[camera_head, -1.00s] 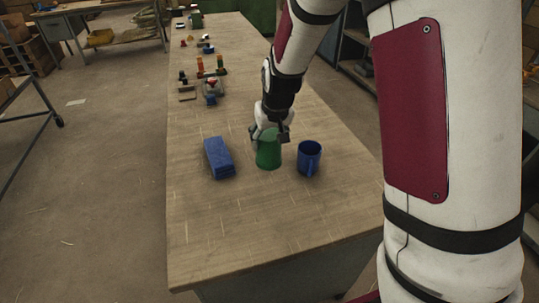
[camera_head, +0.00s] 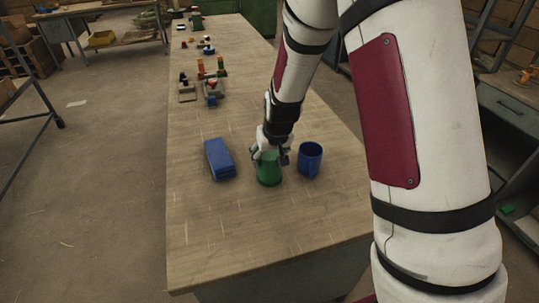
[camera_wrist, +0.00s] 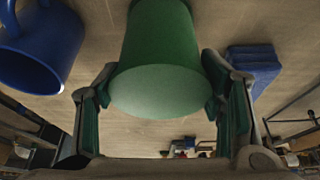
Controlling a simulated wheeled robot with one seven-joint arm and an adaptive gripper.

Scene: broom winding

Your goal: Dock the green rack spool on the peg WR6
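A smooth green tapered cylinder (camera_head: 268,174) is at my gripper on the near half of the long table; I cannot tell whether it is the spool. My gripper (camera_head: 270,157) comes down on it from above and hides its upper part. In the wrist view, its pale round end (camera_wrist: 160,92) faces me between the two spread fingers of my gripper (camera_wrist: 158,78). The fingers are close beside it, but contact is unclear. A small green upright thing (camera_head: 220,64) stands farther back among the coloured pieces. No label WR6 is readable.
A blue mug (camera_head: 310,160) stands just right of the cylinder, and it also shows in the wrist view (camera_wrist: 35,50). Table (camera_head: 230,235) is clear in front. Small items line the far part.

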